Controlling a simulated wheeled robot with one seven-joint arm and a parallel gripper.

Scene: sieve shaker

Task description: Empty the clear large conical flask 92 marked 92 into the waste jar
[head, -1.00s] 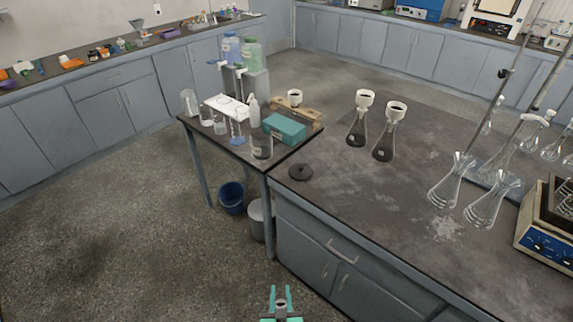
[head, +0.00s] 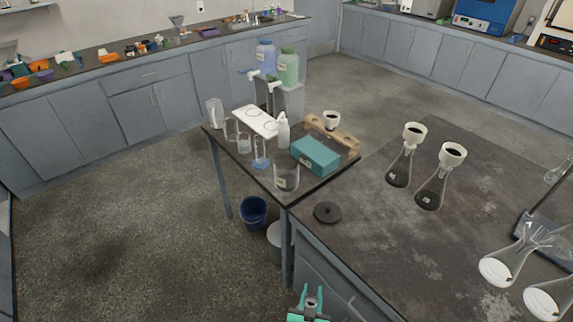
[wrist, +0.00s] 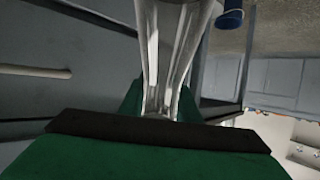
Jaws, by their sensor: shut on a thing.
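My gripper (head: 312,299) is at the bottom edge of the head view, in front of the bench. In the wrist view it is shut on the neck of a clear glass flask (wrist: 170,45), whose wider body runs off the top of that view. Its marking and contents cannot be read. In the head view only a small part of it shows between the fingers. A clear wide labelled jar (head: 286,177), apparently the waste jar, stands open near the front corner of the small side table. My gripper is well apart from it.
A black round lid-like disc (head: 327,212) lies on the bench (head: 385,245). A teal box (head: 316,155), white bottle (head: 283,131) and small glassware crowd the side table. Two dark-filled flasks with funnels stand on the bench. A blue bucket (head: 253,212) is on the floor.

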